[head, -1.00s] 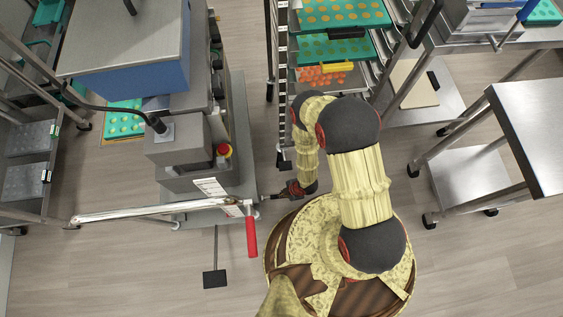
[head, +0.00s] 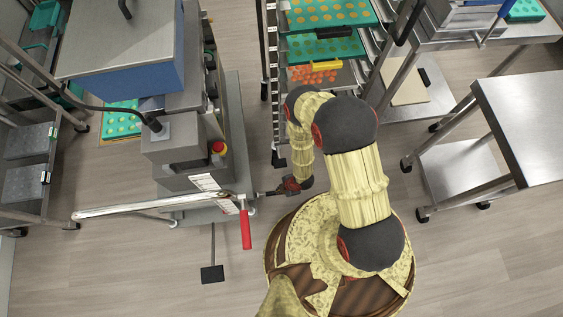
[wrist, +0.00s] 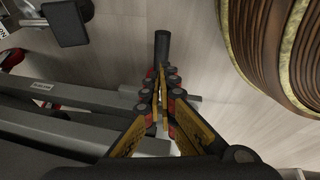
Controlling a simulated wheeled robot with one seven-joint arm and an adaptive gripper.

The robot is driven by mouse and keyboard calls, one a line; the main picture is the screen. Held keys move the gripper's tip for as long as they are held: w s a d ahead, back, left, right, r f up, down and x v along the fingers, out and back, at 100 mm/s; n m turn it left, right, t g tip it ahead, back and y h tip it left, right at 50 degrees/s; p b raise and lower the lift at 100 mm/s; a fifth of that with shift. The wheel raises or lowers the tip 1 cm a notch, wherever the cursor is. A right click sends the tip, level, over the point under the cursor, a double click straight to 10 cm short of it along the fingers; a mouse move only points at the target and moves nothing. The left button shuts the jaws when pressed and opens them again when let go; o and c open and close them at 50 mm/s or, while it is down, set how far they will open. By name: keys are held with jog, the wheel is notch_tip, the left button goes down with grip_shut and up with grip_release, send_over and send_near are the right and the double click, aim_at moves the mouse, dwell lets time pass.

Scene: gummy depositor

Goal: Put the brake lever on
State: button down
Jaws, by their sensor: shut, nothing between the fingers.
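No part is clearly marked as the brake lever. A lever with a red handle (head: 246,229) hangs at the right end of a long pale bar (head: 150,206) on the depositor (head: 175,140). My gripper (head: 258,194) is just right of the handle's upper end, pointing left, and looks close to it; I cannot tell whether they touch. In the wrist view my gripper (wrist: 161,100) is shut and empty. A dark upright cylinder (wrist: 161,48) shows just beyond the fingertips; I cannot tell what it belongs to.
A black pedal (head: 212,274) lies on the floor below the bar. Grey base bars (wrist: 60,122) run left of my fingers in the wrist view. A tray rack (head: 271,75) stands behind my arm, and a steel table (head: 525,120) at right. The floor at lower right is clear.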

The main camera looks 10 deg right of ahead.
jog(key=s+d+r+p, duration=0.1)
jog(key=d+r+p, duration=0.2)
jog(key=d+r, duration=0.3)
jog(key=shift+s+d, duration=0.3)
jog(key=shift+d, duration=0.6)
jog(key=shift+s, duration=0.1)
